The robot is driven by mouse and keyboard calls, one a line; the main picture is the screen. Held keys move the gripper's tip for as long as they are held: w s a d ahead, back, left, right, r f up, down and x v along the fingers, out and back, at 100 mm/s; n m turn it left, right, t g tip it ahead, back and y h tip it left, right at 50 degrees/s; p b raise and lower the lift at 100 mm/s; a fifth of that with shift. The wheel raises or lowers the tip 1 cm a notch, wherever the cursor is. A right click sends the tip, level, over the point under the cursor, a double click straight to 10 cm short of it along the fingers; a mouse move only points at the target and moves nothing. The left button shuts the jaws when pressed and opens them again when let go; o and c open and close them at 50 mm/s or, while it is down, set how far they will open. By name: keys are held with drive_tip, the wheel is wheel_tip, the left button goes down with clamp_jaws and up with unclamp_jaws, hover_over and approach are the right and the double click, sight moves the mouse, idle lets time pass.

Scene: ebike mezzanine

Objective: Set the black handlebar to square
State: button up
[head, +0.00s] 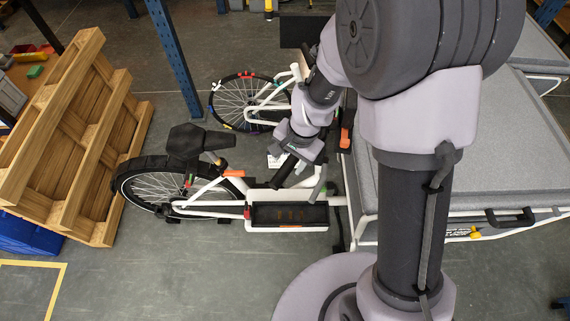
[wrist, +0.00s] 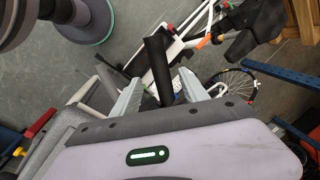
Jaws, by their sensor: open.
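The black handlebar (wrist: 157,68) shows in the wrist view as a dark tube between the two pale fingers of my gripper (wrist: 160,84). The fingers stand apart, one on each side of it, with a visible gap; I cannot tell whether either touches. In the head view my gripper (head: 298,158) hangs over the front of the near white bike (head: 215,190), and a dark handlebar end (head: 283,174) shows just below it. My arm and gripper hide much of the handlebar there, so its angle to the bike is hard to judge.
A grey-topped cargo box (head: 430,200) lies right of the bike. A wooden pallet (head: 75,140) leans at the left, near a blue post (head: 175,55). The floor in front is clear.

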sight(286, 169)
drive_tip(key=f, duration=0.3)
drive_tip(key=f+b, duration=0.1)
drive_tip(key=f, duration=0.1)
drive_tip(key=shift+w+a, duration=0.2)
drive_tip(key=shift+a, duration=0.2)
drive_tip(key=shift+w+f, duration=0.2)
drive_tip(key=shift+f, duration=0.1)
clamp_jaws()
idle(0.6)
